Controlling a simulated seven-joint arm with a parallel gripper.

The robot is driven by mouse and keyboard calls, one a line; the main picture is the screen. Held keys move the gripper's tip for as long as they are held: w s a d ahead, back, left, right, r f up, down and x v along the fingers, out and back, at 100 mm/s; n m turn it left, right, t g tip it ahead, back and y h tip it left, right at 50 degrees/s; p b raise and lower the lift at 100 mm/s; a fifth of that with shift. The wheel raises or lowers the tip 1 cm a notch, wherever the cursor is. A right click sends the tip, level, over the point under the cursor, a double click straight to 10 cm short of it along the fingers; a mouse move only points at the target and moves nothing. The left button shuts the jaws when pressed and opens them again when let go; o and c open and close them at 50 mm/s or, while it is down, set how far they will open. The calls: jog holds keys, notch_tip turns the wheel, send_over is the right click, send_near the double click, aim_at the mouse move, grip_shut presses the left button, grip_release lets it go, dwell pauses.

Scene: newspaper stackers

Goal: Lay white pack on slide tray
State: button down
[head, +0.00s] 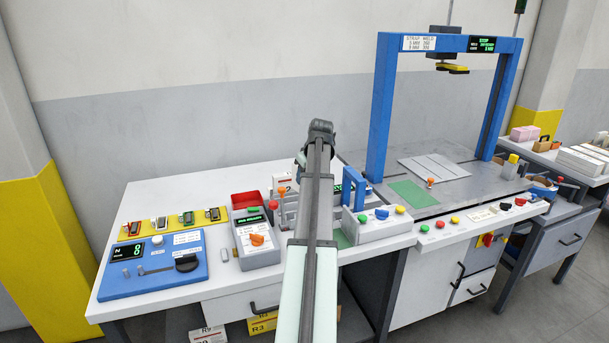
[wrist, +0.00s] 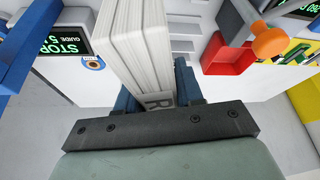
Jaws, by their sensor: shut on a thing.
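In the wrist view, my gripper (wrist: 156,92) is shut on the white pack (wrist: 138,38), a thick block of pale stacked sheets. Its blue fingers press on both sides, and a grey label with an "R" shows near the jaw. In the head view, my own arm hides the gripper and the pack. A pale panelled plate (head: 433,167) lies flat on the grey machine bed, under a blue arch (head: 448,43); I cannot tell whether it is the slide tray. It looks bare. A green patch (head: 412,193) lies in front of it.
An orange knob (head: 430,182) stands between the green patch and the plate. A button box (head: 378,222) stands right of my arm. A red bin (head: 246,200) and a grey control box (head: 257,238) stand left. A yellow-ended press head (head: 452,69) hangs under the arch.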

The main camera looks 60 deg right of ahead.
jog(key=n+y, duration=0.1)
jog(key=n, duration=0.1)
jog(key=s+a+n+y, duration=0.1)
jog(key=n, duration=0.4)
jog(key=shift+s+a+r+t+y, duration=0.2)
jog(key=shift+t+y, duration=0.1)
jog(key=shift+y, duration=0.1)
jog(key=n, duration=0.1)
jog(key=n+y, duration=0.1)
jog(key=n, duration=0.1)
jog(key=a+n, duration=0.1)
jog(key=shift+s+r+y, duration=0.2)
jog(key=shift+s+y, duration=0.1)
jog(key=shift+s, duration=0.1)
jog(key=n, duration=0.1)
jog(key=n+g, duration=0.1)
jog(key=a+n+y, duration=0.1)
jog(key=shift+s+r+n, duration=0.2)
jog(key=shift+s+n, duration=0.15)
jog(key=shift+n, duration=0.05)
jog(key=shift+f, duration=3.95)
jog(key=shift+f, duration=0.55)
jog(key=c, duration=0.6)
grip_release()
jog(key=shift+c, duration=0.2)
